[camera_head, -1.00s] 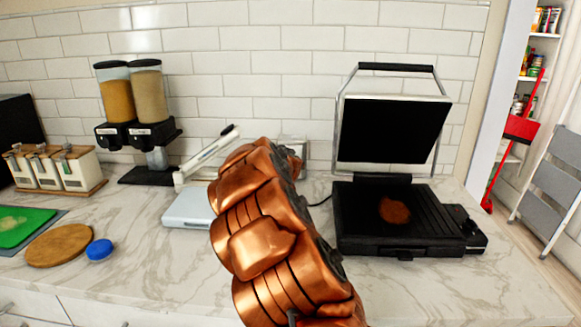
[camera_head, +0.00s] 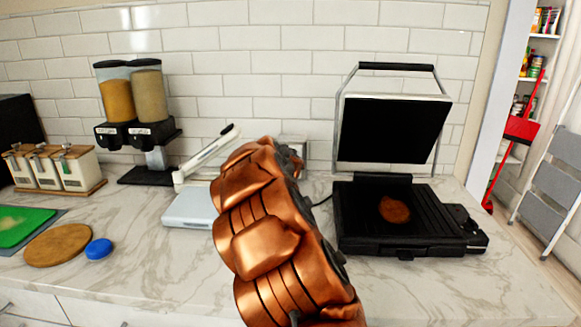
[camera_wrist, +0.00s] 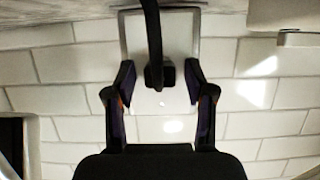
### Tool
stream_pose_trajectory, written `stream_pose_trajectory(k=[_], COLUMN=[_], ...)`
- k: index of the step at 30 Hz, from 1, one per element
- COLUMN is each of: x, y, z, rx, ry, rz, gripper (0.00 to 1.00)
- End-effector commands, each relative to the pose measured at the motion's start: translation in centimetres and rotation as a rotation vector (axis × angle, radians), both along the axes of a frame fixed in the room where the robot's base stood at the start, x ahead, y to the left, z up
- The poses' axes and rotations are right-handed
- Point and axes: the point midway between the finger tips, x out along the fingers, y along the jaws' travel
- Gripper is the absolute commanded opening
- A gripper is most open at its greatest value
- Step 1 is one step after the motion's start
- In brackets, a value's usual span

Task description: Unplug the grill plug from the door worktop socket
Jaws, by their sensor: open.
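In the wrist view the black grill plug (camera_wrist: 165,73) sits in the white wall socket (camera_wrist: 183,35). Its black cord (camera_wrist: 153,25) runs to the top edge of that picture. My gripper (camera_wrist: 160,80) is open, with one dark finger on each side of the plug and a visible gap on both sides. In the head view my copper arm hides the plug and most of the gripper; a part of the socket plate (camera_head: 301,146) shows behind it. The black grill (camera_head: 365,215) stands open on the worktop to the right, with a brown patty on its plate.
A white scale-like appliance (camera_head: 188,208) stands just left of my arm. Two cereal dispensers (camera_head: 130,95), a canister rack (camera_head: 65,170), a round board (camera_head: 58,245) and a blue lid (camera_head: 99,249) are further left. The front worktop between arm and grill is mostly clear.

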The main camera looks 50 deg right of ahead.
Motion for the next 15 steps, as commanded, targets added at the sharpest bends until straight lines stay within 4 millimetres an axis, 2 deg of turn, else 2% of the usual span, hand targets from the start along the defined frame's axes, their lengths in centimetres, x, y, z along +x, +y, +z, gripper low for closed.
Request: stream_pose_trajectory(k=[15], x=[0.00], y=[0.01], z=[-0.02], rx=[0.000], ry=[0.000], rz=[0.000], gripper=[0.54])
